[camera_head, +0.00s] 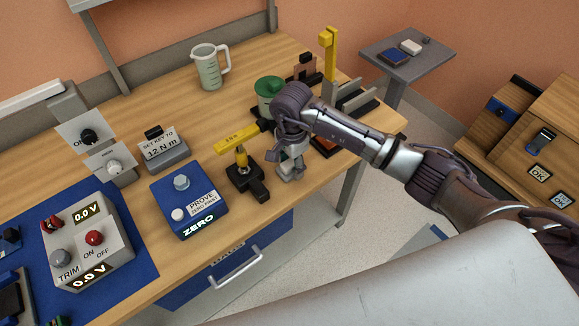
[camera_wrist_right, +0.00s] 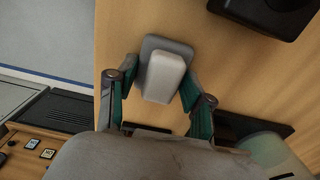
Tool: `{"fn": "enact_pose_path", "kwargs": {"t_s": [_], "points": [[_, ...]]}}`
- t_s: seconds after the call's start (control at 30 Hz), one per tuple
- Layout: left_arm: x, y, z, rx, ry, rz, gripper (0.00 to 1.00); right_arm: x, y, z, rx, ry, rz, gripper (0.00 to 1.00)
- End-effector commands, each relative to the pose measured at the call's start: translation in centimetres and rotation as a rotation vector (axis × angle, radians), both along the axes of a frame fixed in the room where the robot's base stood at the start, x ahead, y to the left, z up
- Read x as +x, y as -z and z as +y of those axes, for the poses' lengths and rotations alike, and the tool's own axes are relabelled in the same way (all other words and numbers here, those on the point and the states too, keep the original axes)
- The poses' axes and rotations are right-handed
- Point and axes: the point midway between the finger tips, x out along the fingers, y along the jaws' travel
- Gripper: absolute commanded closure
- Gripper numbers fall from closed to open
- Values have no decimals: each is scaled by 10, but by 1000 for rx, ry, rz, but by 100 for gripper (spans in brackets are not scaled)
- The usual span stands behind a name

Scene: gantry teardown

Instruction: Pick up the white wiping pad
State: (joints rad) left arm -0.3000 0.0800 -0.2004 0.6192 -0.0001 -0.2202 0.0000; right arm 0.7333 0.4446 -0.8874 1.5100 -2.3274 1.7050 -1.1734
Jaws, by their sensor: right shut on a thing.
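The white wiping pad (camera_wrist_right: 163,76) shows in the right wrist view as a pale block between the fingers of my right gripper (camera_head: 288,166). The teal inner faces of the fingers lie against its two sides, and the gripper is shut on it. A flat grey piece (camera_wrist_right: 153,43) shows beneath and beyond the pad; whether the pad touches it, I cannot tell. In the head view the gripper points down at the bench's front edge and mostly hides the pad. My left gripper is not in view.
A black stand with a yellow tool (camera_head: 240,158) is close to the left of the gripper. A green-lidded jar (camera_head: 269,91) stands behind it. A blue ZERO box (camera_head: 189,206) sits further left on the wooden bench (camera_head: 135,117). A yellow upright (camera_head: 328,55) rises behind right.

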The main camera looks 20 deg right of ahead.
Motion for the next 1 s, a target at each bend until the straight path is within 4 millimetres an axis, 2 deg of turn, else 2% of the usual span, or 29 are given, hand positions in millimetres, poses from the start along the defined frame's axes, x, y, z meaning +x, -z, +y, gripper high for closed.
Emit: {"fn": "enact_pose_path", "kwargs": {"t_s": [0.27, 0.37, 0.53, 0.8, 1.0], "points": [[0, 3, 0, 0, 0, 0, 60, 1, -5, 0, 1, 0, -2, 83], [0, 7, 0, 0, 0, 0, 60, 1, -13, 0, 1, 0, -5, 83], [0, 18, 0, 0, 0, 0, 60, 2, -40, 0, 0, -2, -9, 83], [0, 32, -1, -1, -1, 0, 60, -50, -73, -32, -1, -1, -5, 83], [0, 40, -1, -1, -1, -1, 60, -82, -96, -51, -3, 0, -3, 83]]}}
